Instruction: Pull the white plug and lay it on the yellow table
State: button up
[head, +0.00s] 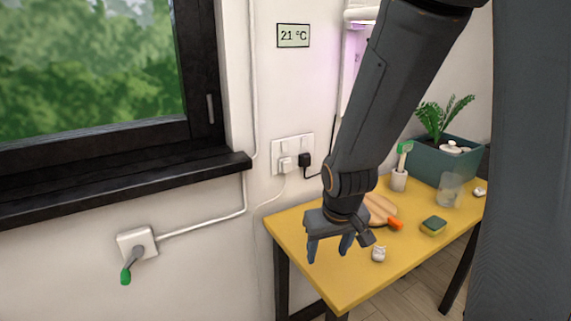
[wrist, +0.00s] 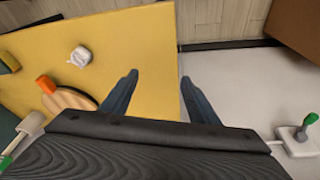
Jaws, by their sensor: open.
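The white plug (head: 285,164) sits in the left part of a white wall socket plate (head: 306,141) above the yellow table, with a thin white cord hanging from it. A black plug (head: 304,160) sits beside it on the right. My gripper (head: 329,251) is open and empty, pointing down near the left edge of the yellow table (head: 354,286), below and to the right of the plug. In the wrist view the open fingers (wrist: 158,88) straddle the table's edge (wrist: 140,40). The plug does not show in the wrist view.
A green-handled wall switch (head: 136,243) is left.

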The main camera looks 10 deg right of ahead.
jog(key=w+d+r+n+t+y+p, duration=0.1)
jog(key=w+t, duration=0.2)
jog(key=w, duration=0.5)
jog(key=w+d+n+t+p, duration=0.1)
jog(key=w+t+p, duration=0.15)
jog(key=w, duration=0.45)
jog(key=n+t+y+p, duration=0.1)
jog(key=t+y+p, duration=0.3)
jog(key=t, duration=0.5)
send_near(288, 167)
jog(key=shift+w+d+g+y+b, duration=0.1)
jog(key=shift+d+g+y+b, duration=0.2)
jog(key=shift+y+b, duration=0.3)
jog(key=shift+w, duration=0.15)
jog(key=shift+b+x, duration=1.25)
jog(key=shift+x, duration=3.15)
jog(key=shift+d, duration=0.1)
grip_shut()
jog(key=p+v, duration=0.1)
jog(key=v, duration=0.5)
